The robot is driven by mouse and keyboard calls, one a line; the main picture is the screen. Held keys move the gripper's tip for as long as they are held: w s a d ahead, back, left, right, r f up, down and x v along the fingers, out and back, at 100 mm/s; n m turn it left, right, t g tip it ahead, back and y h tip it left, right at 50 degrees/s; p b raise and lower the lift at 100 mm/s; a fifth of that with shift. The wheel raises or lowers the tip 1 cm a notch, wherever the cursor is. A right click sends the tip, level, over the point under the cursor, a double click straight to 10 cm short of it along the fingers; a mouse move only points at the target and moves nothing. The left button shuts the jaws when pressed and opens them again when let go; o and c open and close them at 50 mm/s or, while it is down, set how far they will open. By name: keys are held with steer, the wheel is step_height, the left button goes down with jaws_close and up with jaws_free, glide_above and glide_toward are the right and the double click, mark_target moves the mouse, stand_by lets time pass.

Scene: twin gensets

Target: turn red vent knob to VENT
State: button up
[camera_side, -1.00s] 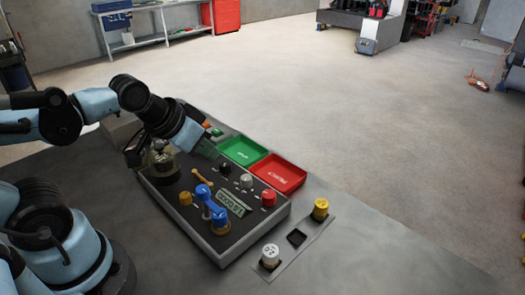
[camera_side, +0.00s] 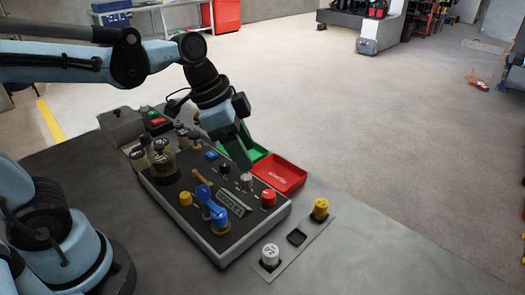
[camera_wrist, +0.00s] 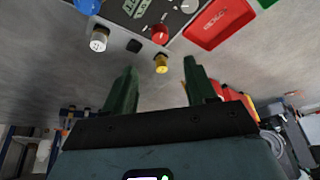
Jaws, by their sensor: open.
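The red vent knob (camera_side: 268,198) stands at the right corner of the dark control panel (camera_side: 230,243). In the wrist view the red knob (camera_wrist: 160,34) shows near the top, beyond my fingertips. My gripper (camera_side: 243,160) is above the far right part of the panel, up and left of the red knob in the side view and apart from it. The position mark of the red knob is too small to read.
Beside the red knob are a grey knob (camera_side: 246,181) and a black knob (camera_side: 225,167). Blue handles (camera_side: 205,194) stand left of it. The red tray (camera_side: 280,172) and green tray (camera_side: 250,150) lie behind. A yellow knob (camera_side: 320,207) and white cap (camera_side: 270,255) stand in front.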

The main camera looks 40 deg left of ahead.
mark_target(269, 194)
steer(key=shift+x, duration=5.9)
steer(key=c, duration=1)
